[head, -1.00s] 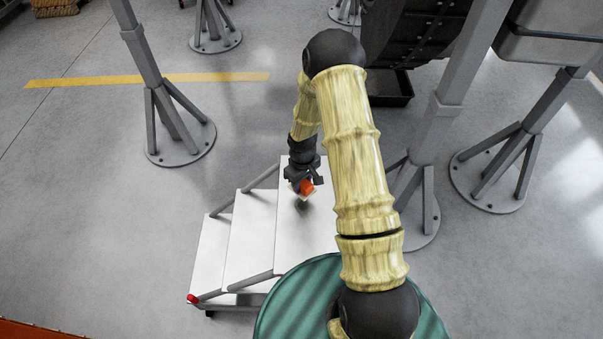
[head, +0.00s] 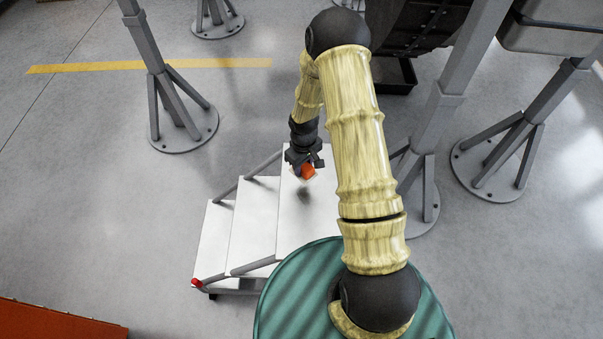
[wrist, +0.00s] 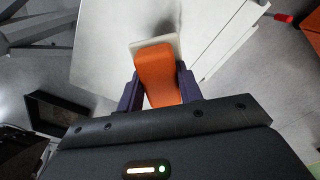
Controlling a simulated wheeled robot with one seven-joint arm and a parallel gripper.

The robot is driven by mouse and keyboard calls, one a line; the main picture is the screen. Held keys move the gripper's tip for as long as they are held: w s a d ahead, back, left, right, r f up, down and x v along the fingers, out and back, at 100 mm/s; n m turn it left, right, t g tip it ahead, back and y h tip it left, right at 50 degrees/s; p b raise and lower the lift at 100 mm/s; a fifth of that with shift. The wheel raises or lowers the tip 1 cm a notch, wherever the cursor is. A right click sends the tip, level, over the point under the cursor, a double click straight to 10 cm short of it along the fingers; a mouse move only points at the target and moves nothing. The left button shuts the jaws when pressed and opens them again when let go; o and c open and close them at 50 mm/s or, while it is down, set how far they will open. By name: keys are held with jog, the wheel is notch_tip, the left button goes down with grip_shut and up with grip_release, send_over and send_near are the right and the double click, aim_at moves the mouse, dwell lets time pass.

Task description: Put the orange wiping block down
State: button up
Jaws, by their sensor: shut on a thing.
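The orange wiping block (head: 308,171) is between the fingers of my gripper (head: 303,167). In the wrist view the block (wrist: 158,75) is an orange body with a pale pad at its far end, and the dark fingers of my gripper (wrist: 158,90) are shut on its sides. The block is held above the white top step (head: 318,210) of a small set of steps. A dark shadow lies on that step below the block, apart from it. The top step also shows in the wrist view (wrist: 108,50).
Lower white steps (head: 252,225) with grey rails descend to the left. Grey stand legs (head: 418,190) rise close on the right of the steps. A black tray (head: 395,77) lies on the floor behind. An orange-red surface (head: 50,322) is at lower left. The top step looks clear.

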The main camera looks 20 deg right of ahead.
jog(key=m, duration=0.1)
jog(key=s+m, duration=0.1)
jog(key=m, duration=0.1)
jog(key=a+m, duration=0.1)
jog(key=m, duration=0.1)
jog(key=shift+s, duration=0.3)
jog(key=shift+f, duration=0.1)
